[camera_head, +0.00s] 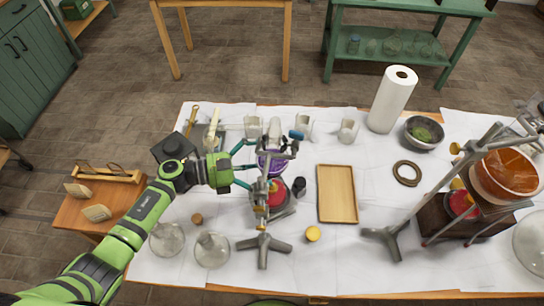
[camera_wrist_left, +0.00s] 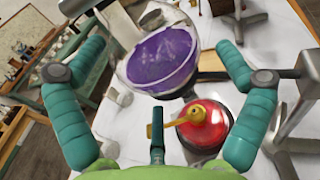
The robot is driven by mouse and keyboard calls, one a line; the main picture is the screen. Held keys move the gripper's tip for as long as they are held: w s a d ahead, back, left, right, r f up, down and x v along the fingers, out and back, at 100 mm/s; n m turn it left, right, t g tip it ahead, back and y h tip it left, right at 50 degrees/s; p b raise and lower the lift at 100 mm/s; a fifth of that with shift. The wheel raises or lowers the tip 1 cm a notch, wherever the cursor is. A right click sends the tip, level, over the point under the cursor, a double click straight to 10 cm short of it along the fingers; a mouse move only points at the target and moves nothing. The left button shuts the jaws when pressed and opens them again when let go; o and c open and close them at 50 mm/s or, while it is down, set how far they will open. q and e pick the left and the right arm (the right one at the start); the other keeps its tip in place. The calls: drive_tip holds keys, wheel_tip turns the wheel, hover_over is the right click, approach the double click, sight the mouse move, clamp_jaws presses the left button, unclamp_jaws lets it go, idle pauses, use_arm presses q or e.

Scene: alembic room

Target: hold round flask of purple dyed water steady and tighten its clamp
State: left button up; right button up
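The round flask of purple water (camera_head: 274,162) is held over the left part of the white-covered table, by a grey metal stand (camera_head: 264,243). In the left wrist view the flask (camera_wrist_left: 160,55) is clear glass, tilted in the picture, with purple liquid. My left gripper (camera_head: 241,166) is at the flask's left side in the head view. Its teal fingers (camera_wrist_left: 165,60) are spread wide, with the flask ahead between them; I cannot tell if the left finger touches the glass. The clamp at the flask is small and partly hidden; its tightness cannot be told. My right gripper is not in view.
A red burner (camera_wrist_left: 205,130) with a yellow-topped part stands below the flask. A wooden tray (camera_head: 337,194) lies to the right. Empty round flasks (camera_head: 212,250) stand at front left. White table is free at front middle.

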use_arm(q)
drive_tip(key=shift+w+d+f, duration=0.1)
drive_tip(key=shift+d+f, duration=0.15)
drive_tip(key=shift+d, duration=0.55)
